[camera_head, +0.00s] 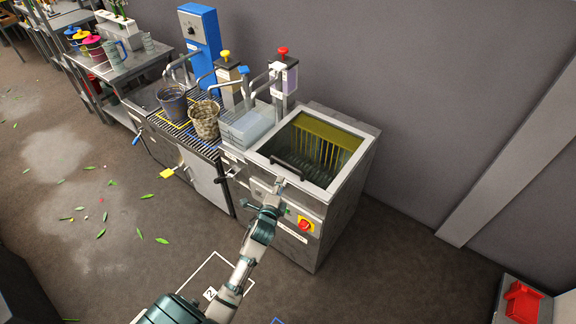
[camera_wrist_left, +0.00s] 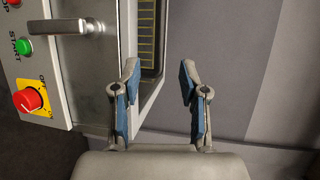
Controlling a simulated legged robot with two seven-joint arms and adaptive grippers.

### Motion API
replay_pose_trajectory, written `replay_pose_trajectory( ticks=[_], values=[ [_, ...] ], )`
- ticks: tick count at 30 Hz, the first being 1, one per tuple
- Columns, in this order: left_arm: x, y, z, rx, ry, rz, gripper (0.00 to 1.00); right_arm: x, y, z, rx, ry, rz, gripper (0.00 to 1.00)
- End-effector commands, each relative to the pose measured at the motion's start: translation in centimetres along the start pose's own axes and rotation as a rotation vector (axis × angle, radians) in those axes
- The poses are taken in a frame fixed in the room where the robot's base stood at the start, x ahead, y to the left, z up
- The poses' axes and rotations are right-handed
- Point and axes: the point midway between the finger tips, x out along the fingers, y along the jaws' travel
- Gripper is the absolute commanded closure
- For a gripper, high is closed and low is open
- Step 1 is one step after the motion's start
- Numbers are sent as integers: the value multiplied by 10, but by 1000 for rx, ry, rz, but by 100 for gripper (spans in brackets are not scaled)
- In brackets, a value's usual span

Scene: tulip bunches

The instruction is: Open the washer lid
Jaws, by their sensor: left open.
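The washer (camera_head: 345,195) is a steel cabinet at the right of the head view. Its top has a see-through lid (camera_head: 318,140) lying over a basin with yellow bristles, and a dark bar handle (camera_head: 288,168) runs along the lid's near-left edge. My left gripper (camera_head: 279,184) is at the washer's front edge, close to that handle. In the left wrist view my gripper (camera_wrist_left: 159,72) is open with nothing between its blue-padded fingers. A metal bar handle (camera_wrist_left: 70,27) shows at upper left there, outside the fingers. Whether a finger touches the washer is unclear. My right gripper is not in view.
The front panel has a red knob (camera_head: 305,224) on a yellow plate; a green START button (camera_wrist_left: 23,46) shows in the wrist view. A grated counter with a grey bucket (camera_head: 173,103) and a woven basket (camera_head: 205,120) stands left. The wall is behind; floor in front is open.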

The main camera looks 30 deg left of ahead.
Motion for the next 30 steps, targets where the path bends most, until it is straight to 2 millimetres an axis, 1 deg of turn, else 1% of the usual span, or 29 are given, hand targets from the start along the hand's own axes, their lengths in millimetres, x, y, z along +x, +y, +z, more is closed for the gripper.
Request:
replay_pose_trajectory(
  ticks=[1, 9, 12, 15, 18, 21, 29, 30],
  values=[
    [14, 1, 0, -2, -1, 0, 57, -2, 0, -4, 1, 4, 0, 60],
    [78, 1, -1, -4, 1, 1, 57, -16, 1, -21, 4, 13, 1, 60],
    [98, 2, 0, -3, 0, 3, 57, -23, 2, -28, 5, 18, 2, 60],
    [113, 3, 0, -4, 1, 4, 57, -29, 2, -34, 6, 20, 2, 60],
    [123, 2, 0, -4, 1, 2, 57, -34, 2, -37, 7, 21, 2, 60],
    [128, 2, 0, -3, 1, 3, 57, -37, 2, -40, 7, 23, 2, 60],
    [130, 1, 0, -3, 1, 2, 57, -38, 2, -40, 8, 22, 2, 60],
    [130, 1, 0, -3, 1, 3, 59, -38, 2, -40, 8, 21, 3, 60]
  ],
)
